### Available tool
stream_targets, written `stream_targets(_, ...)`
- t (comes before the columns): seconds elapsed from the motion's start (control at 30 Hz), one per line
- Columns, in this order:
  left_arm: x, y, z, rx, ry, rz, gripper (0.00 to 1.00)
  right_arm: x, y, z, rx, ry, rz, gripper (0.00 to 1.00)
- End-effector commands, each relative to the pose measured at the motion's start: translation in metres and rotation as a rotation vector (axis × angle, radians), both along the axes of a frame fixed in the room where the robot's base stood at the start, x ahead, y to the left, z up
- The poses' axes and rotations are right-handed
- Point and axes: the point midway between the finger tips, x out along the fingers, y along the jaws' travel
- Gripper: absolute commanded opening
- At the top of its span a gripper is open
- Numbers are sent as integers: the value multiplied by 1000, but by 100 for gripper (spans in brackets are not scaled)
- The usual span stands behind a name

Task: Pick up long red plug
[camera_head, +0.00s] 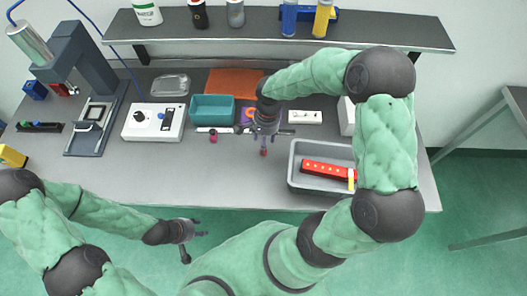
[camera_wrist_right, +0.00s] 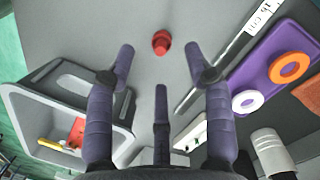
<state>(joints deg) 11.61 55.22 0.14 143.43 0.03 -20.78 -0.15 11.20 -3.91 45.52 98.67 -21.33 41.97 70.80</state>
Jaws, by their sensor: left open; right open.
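A red plug (camera_head: 263,153) stands on the grey table just below my right gripper (camera_head: 265,136) in the head view. In the right wrist view the red plug (camera_wrist_right: 162,42) is seen nearly end-on, beyond and between the spread fingers of my right gripper (camera_wrist_right: 158,62). The fingers are open and empty, and appear apart from the plug. Its length is hard to judge from this angle. A second small dark red piece (camera_head: 213,137) stands farther left on the table. My left gripper (camera_head: 195,233) is open and empty, off the table's front edge.
A grey bin (camera_head: 293,170) with a red holed part (camera_head: 328,169) stands to the right. A teal bin (camera_head: 212,108), a white control box (camera_head: 154,122) and a purple tray with rings (camera_wrist_right: 258,88) lie behind or left. The front table strip is clear.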

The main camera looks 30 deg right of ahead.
Motion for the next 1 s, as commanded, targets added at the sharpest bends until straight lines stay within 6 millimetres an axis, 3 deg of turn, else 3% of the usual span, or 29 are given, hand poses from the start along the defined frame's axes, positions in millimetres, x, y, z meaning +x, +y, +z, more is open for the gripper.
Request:
stream_targets(0.17,0,0,-2,0,0,0,43,-1,1,-10,0,0,0,53)
stream_targets(0.5,0,0,-10,0,0,0,43,-3,3,-52,1,1,-1,53)
stream_targets(0.73,0,0,-9,0,0,0,43,-2,4,-53,1,-2,0,53)
stream_targets(0.93,0,0,-9,0,0,0,43,-2,4,-53,0,-1,0,18)
stream_targets(1.0,0,0,-9,0,0,0,43,-2,4,-53,0,-1,0,14)
